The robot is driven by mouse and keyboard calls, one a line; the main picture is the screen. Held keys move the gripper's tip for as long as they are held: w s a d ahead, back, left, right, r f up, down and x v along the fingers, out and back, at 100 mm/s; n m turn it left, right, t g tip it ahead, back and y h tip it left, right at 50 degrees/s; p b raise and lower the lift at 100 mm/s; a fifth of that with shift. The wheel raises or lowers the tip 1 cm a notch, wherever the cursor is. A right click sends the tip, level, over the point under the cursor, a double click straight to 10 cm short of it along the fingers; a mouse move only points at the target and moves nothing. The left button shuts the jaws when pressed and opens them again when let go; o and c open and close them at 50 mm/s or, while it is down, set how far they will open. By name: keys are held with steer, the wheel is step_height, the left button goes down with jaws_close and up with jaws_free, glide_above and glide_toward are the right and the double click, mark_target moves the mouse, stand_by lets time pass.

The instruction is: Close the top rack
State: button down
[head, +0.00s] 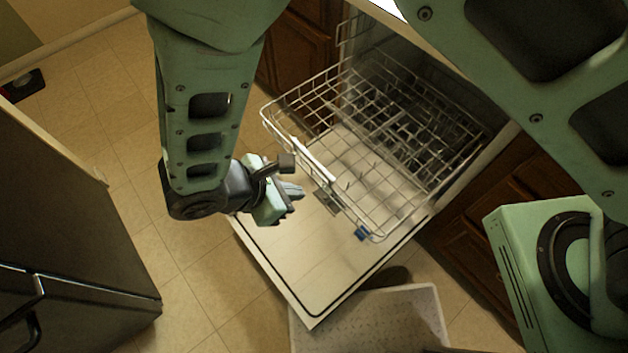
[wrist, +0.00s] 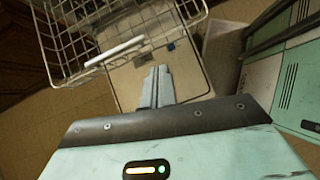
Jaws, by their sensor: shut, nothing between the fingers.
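The top rack (head: 330,112) of the dishwasher is a white wire basket, slid well out of the cavity over the lowered door (head: 300,262). Its front edge has a white handle bar (head: 313,160), which also shows in the wrist view (wrist: 115,51). My gripper (head: 297,191) is shut and empty. It is in front of the rack's front edge, close to the handle, and appears apart from it. In the wrist view, the shut fingers (wrist: 157,78) point toward the door, to the right of the handle bar. The rack looks empty.
The dishwasher door lies flat below the rack. A pale speckled slab (head: 370,315) is at the bottom beside the door. Dark wooden cabinets (head: 497,205) flank the dishwasher. A black appliance (head: 60,230) stands at left. Tiled floor (head: 120,120) is free between.

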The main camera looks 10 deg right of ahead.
step_height(320, 180, down, 5)
steer(key=a+n+t, duration=0.2)
steer(key=w+d+r+p+x, duration=0.1)
steer(key=p+x, duration=0.3)
steer(key=x, duration=0.8)
steer(key=shift+d+r, duration=0.45)
steer(key=shift+r, duration=0.05)
steer(key=shift+w, duration=0.1)
